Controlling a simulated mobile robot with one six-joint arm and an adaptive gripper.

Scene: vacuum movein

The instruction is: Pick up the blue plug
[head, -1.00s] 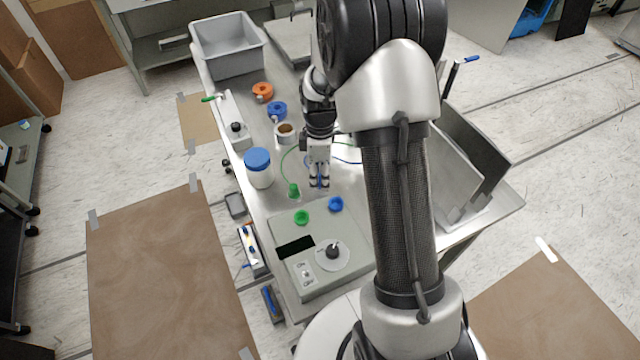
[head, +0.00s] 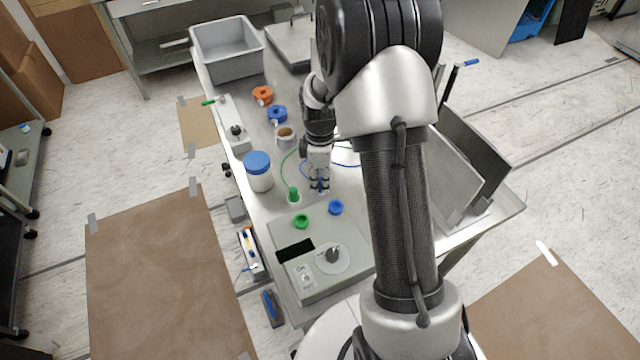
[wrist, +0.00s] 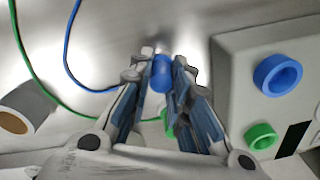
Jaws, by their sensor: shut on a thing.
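The blue plug (wrist: 161,74) is between the fingertips of my gripper (wrist: 160,82) in the wrist view, with its blue cable curving off to the left. My gripper (head: 320,186) is shut on it, low over the metal table in the head view. There the fingers hide most of the plug, and I cannot tell whether it touches the table. The green plug (head: 293,195) stands on the table just left of my gripper, with its green cable. In the wrist view it shows partly behind my fingers.
A grey device box (head: 318,285) with a green socket (head: 301,222), a blue socket (head: 336,207) and a dial stands in front of my gripper. A blue-lidded jar (head: 258,172) stands to the left. A cup (head: 285,137), blue and orange rings and a grey bin (head: 228,50) are behind.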

